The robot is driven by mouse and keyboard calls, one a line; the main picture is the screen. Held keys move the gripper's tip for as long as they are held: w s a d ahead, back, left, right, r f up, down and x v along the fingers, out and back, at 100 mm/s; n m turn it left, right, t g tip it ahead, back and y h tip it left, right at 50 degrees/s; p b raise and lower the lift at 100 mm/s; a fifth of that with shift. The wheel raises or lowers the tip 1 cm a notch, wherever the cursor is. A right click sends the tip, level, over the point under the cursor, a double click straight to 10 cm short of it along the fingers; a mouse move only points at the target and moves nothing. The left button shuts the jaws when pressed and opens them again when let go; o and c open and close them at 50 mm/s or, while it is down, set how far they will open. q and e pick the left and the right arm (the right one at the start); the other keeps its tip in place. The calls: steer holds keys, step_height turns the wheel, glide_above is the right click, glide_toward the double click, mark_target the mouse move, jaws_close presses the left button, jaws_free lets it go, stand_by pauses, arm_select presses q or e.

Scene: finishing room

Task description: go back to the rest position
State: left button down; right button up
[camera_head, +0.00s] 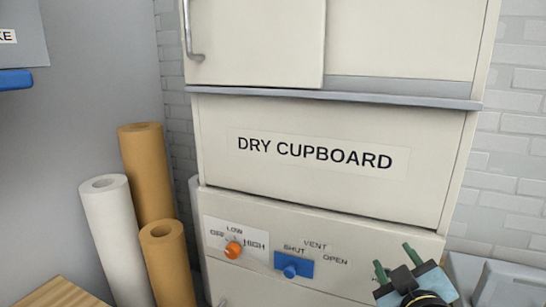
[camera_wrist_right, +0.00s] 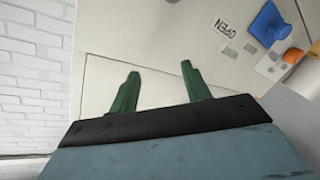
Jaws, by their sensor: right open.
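My right gripper (camera_head: 394,268) shows at the lower right of the head view, in front of the cupboard's lower front. In the right wrist view its two green fingers (camera_wrist_right: 160,82) are spread apart with nothing between them. The cupboard front lies beyond the fingertips. My left gripper is in neither view.
A cream cupboard marked DRY CUPBOARD (camera_head: 320,185) fills the middle. Its panel has an orange knob (camera_head: 233,250) marked OFF, LOW, HIGH and a blue vent slider (camera_head: 292,265) between SHUT and OPEN. Brown and white rolls (camera_head: 115,235) stand left; a wooden surface (camera_head: 60,293) is lower left.

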steer(key=s+f+m+g+y, duration=0.2)
steer(key=s+f+m+g, duration=0.3)
steer(key=s+f+g, duration=1.45)
steer(key=s+f+t+b, duration=0.2)
steer(key=s+f, duration=0.1)
steer(key=f, duration=0.9)
steer(key=s+f+t+b, duration=0.1)
steer(key=s+f+b, duration=0.15)
steer(key=f, duration=0.85)
steer(key=s+f+t+b, duration=0.1)
steer(key=s+f+t, duration=0.15)
steer(key=f, duration=0.95)
steer(key=s+d+f+g+b, duration=0.1)
steer(key=s+f+b, duration=0.3)
steer(key=s+f, duration=1.2)
step_height(320, 180, down, 2)
steer(key=shift+s+d+n+g+h, duration=0.3)
steer(key=shift+d+n+g, duration=0.1)
steer(key=shift+d, duration=0.3)
